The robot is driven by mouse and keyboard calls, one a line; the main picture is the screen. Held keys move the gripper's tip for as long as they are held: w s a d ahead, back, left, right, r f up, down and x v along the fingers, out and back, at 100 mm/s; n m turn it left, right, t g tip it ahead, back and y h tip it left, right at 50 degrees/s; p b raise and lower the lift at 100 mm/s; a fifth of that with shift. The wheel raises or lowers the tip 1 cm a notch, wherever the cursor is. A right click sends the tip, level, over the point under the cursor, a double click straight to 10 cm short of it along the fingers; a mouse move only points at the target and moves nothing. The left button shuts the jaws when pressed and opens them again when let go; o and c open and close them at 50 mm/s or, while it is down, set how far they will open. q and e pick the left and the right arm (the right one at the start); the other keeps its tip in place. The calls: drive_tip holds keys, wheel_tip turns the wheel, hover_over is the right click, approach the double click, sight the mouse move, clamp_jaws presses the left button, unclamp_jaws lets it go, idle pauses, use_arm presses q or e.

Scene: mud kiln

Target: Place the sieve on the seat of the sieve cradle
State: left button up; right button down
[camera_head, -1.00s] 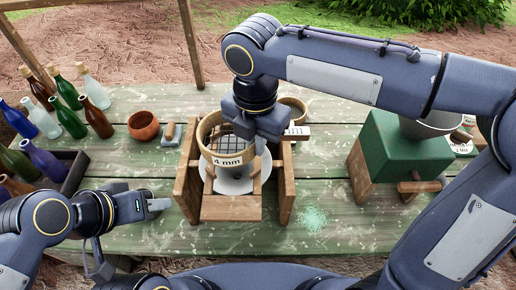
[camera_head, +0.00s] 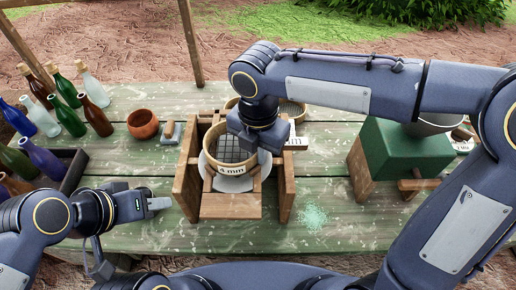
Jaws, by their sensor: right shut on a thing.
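The sieve (camera_head: 225,163) is a round tan-rimmed ring with a dark wire mesh and a "4 mm" label. It sits inside the wooden sieve cradle (camera_head: 230,207), between its two upright side boards and above a pale round dish. I cannot tell whether it touches the seat, which the sieve largely hides. My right gripper (camera_head: 258,150) is shut on the sieve's right rim; its fingertips are mostly hidden. My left gripper (camera_head: 158,204) is empty, left of the cradle and low over the table's front, with its fingers close together; the gap is unclear.
Another sieve (camera_head: 292,110) stands behind the cradle, partly covered by my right arm. A green box machine (camera_head: 383,150) stands at right. Several bottles (camera_head: 67,118), an orange bowl (camera_head: 143,124) and a small block tool (camera_head: 171,133) are at left. Pale green grains (camera_head: 313,217) lie right of the cradle.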

drive_tip(key=c, duration=1.6)
unclamp_jaws()
drive_tip(key=shift+w+a+f, duration=0.1)
drive_tip(key=shift+o, duration=0.2)
drive_tip(key=shift+d, duration=0.2)
